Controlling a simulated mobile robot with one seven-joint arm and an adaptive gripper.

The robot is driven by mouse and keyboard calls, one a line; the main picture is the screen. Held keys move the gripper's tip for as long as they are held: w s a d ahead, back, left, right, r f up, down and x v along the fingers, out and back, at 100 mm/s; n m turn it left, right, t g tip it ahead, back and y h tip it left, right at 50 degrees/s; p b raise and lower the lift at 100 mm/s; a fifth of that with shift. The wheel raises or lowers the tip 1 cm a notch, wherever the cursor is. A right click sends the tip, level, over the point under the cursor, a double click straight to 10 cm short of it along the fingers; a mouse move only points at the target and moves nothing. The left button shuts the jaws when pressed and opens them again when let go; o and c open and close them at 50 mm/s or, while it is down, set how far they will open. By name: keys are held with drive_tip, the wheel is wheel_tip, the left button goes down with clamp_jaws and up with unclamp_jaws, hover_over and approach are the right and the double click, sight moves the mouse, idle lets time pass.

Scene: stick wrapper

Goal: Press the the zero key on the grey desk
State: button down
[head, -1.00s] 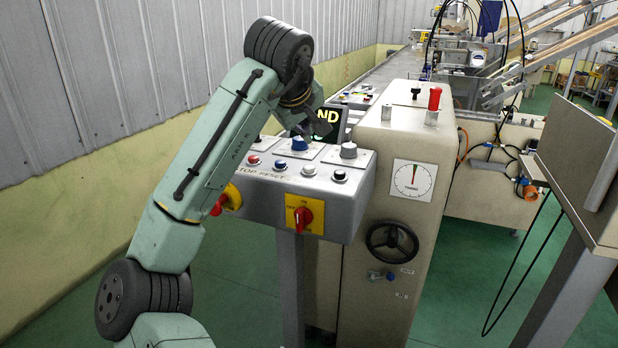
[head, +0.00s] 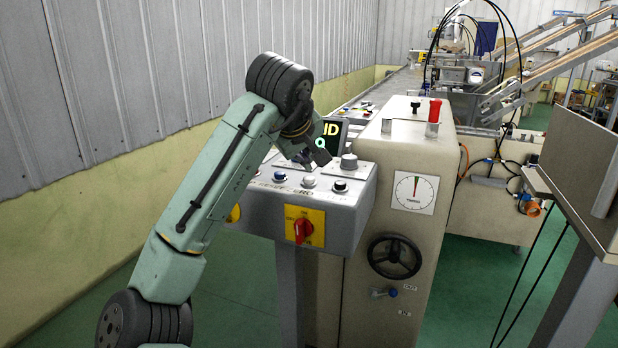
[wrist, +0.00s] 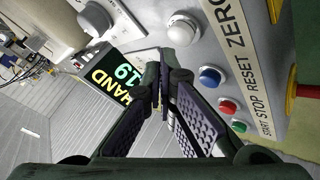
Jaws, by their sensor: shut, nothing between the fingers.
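The grey desk (head: 350,204) is a sloped control panel on a post. The zero key is a white round button (head: 308,181), between a blue button (head: 280,176) and a black button (head: 340,186). In the wrist view the white key (wrist: 184,28) stands beside the printed word ZERO, above the fingertips in the picture. My gripper (head: 320,159) is shut and empty, just behind and above the key, near the grey knob (head: 349,161). In the wrist view its fingertips (wrist: 163,75) are together, apart from the key. Their exact height above the panel is unclear.
A display (wrist: 118,75) with yellow and green text stands behind the panel. Blue, red (wrist: 228,106) and green (wrist: 239,127) buttons line up with the white key. A red rotary switch (head: 303,231) is on the front. A beige machine cabinet (head: 400,170) stands to the right.

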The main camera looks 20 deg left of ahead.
sight(305, 177)
idle(0.8)
drive_tip(key=shift+f, duration=0.45)
drive_tip(key=shift+f+b, duration=0.45)
drive_tip(key=shift+b, duration=0.1)
idle(0.4)
drive_tip(key=shift+r+p, duration=0.8)
drive_tip(key=shift+r, duration=0.1)
wheel_tip(305, 177, up, 5)
drive_tip(key=p, duration=0.4)
drive_tip(key=shift+w, duration=0.1)
idle(0.7)
